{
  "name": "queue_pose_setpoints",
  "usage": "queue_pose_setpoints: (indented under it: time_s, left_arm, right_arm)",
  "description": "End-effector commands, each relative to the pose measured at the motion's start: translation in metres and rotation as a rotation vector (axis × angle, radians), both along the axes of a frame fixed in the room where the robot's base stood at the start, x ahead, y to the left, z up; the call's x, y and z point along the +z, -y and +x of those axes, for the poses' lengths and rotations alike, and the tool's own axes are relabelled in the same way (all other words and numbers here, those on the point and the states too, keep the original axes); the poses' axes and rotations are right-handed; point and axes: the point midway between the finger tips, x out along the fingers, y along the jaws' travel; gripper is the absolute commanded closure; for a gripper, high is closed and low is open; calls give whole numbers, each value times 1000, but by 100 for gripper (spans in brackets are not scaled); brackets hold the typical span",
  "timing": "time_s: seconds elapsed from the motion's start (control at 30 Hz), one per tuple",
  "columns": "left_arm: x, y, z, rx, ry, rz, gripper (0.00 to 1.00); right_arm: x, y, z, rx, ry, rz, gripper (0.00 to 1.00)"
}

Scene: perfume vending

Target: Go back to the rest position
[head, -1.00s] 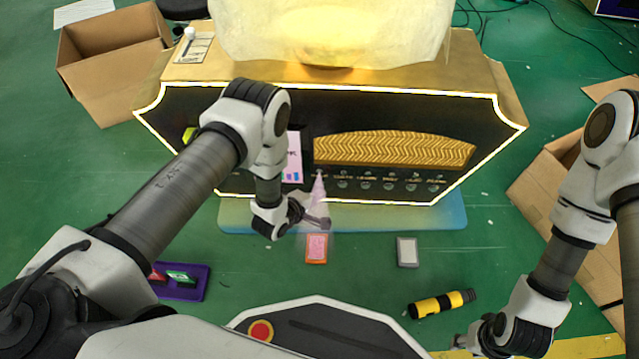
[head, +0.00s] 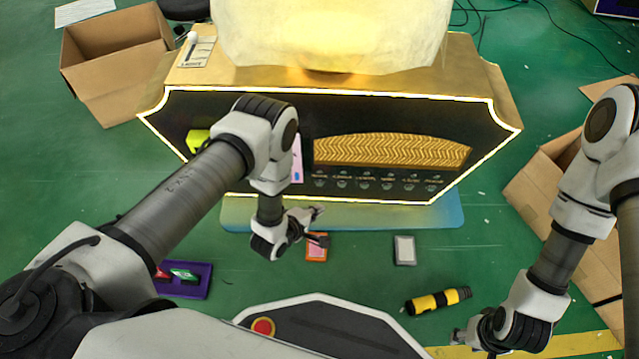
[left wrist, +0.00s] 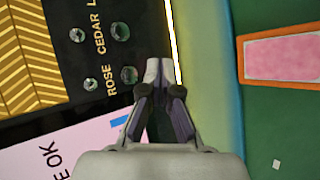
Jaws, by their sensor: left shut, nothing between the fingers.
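My left gripper (head: 319,226) is in front of the lower part of the vending machine (head: 240,112), a black panel with a glowing white edge. It is shut and empty, apart from the panel as far as the head view shows. In the left wrist view the left gripper (left wrist: 160,75) shows its fingertips together, near the round buttons (left wrist: 129,74) and the labels ROSE and CEDAR. My right gripper (head: 462,338) is low at the right, close to the front edge of the view; its fingers are too small to judge.
An orange-framed pink card (head: 316,252) lies below the left gripper, and a grey-white card (head: 404,250) lies to its right. A yellow and black cylinder (head: 438,301) lies near the right gripper. A purple tray (head: 200,292) is at left. Cardboard boxes (head: 115,65) flank the machine.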

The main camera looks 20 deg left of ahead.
Motion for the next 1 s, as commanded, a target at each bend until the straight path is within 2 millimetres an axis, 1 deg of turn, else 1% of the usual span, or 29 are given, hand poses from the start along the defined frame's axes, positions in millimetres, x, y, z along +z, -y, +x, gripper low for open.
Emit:
queue_pose_setpoints:
  time_s: [0.43,0.47,0.57,0.6,0.67,0.7,0.73,0.77,0.8,0.87,0.9,0.97,1.0]
  left_arm:
    - [0,0,0,0,0,0,100]
    - [4,0,3,0,6,0,100]
    - [26,-3,20,6,39,1,100]
    - [39,-6,29,11,55,3,100]
    - [67,-15,40,26,71,7,100]
    - [88,-25,41,47,59,16,100]
    - [102,-35,36,62,28,38,100]
    - [112,-44,26,60,-11,83,100]
    - [119,-55,8,36,-71,167,100]
    - [128,-69,-23,-33,-163,302,100]
    - [131,-76,-46,-95,-226,388,100]
    - [137,-85,-82,-210,-320,506,100]
    - [139,-89,-106,-296,-378,574,100]
  right_arm:
    - [-1,-1,-1,6,-3,1,60]
    - [1,-1,-2,9,-6,1,60]
    - [8,-1,-2,7,-6,1,60]
    - [12,-1,-2,7,-5,1,60]
    - [21,-1,-2,7,-5,1,60]
    - [29,-1,-2,7,-5,1,60]
    - [35,-1,-2,7,-5,1,60]
    - [40,-1,-2,7,-5,1,60]
    - [45,-1,-2,7,-5,1,60]
    - [50,-1,-2,7,-5,1,60]
    - [53,-1,-2,8,-5,1,60]
    - [56,-1,-2,8,-5,1,60]
    - [57,-1,-2,8,-6,1,60]
